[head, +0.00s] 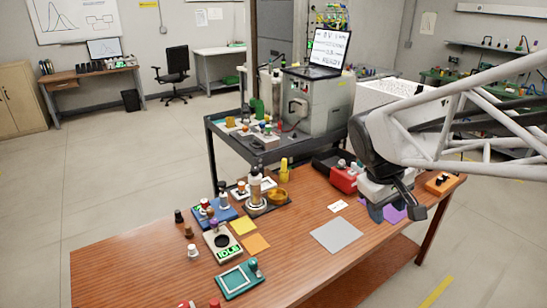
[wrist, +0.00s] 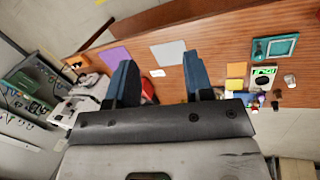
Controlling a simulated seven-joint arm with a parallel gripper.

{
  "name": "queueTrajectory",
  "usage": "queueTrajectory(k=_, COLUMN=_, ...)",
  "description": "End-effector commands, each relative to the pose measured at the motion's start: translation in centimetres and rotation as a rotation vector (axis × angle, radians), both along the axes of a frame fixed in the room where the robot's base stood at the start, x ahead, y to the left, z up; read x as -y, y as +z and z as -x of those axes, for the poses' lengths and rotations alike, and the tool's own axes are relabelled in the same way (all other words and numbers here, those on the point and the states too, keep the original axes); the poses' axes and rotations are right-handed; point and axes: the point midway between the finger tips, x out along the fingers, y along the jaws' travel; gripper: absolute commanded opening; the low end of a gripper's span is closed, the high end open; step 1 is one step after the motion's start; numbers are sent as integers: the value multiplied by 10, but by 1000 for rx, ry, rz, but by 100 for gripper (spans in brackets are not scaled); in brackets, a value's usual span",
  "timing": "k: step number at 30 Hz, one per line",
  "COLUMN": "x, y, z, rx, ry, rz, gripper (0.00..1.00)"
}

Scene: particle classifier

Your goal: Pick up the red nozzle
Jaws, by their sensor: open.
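Two small red pieces show at the bottom edge of the head view, one red top (head: 185,303) and another (head: 214,302), both cut off by the frame. Either may be the red nozzle; I cannot tell. My gripper (head: 408,207) is above the right part of the wooden table, far to the right of them. In the wrist view my gripper (wrist: 160,82) has its two dark blue fingers wide apart with nothing held between them. A red patch also shows beside the left finger in the wrist view (wrist: 148,90), mostly hidden by my gripper.
The wooden table (head: 120,262) holds a grey mat (head: 336,236), a purple mat (head: 394,214), a red box (head: 345,179), an orange block (head: 440,183) and a teal device (head: 238,281). Several small pieces stand at its left. A dark cart (head: 215,140) stands behind.

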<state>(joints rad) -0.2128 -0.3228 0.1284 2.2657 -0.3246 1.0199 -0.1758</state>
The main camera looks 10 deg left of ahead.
Motion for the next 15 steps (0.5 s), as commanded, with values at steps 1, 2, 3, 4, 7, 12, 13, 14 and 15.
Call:
queueTrajectory(k=1, x=-8, y=-2, z=-12, rx=-12, ry=35, rz=22, gripper=47)
queueTrajectory(k=2, x=-12, y=-2, z=-19, rx=-18, ry=57, rz=35, gripper=47)
queueTrajectory(k=3, x=-17, y=-3, z=-28, rx=-26, ry=84, rz=52, gripper=47)
queueTrajectory(k=4, x=-21, y=-4, z=-34, rx=-32, ry=105, rz=66, gripper=47)
queueTrajectory(k=7, x=-36, y=-7, z=-56, rx=-53, ry=174, rz=111, gripper=47)
queueTrajectory(k=12, x=-65, y=-15, z=-92, rx=-85, ry=291, rz=188, gripper=47)
queueTrajectory(k=13, x=-70, y=-16, z=-99, rx=-90, ry=312, rz=203, gripper=47)
queueTrajectory(k=14, x=-76, y=-17, z=-105, rx=-95, ry=333, rz=216, gripper=47)
queueTrajectory(k=15, x=-83, y=-20, z=-113, rx=-104, ry=361, rz=236, gripper=47)
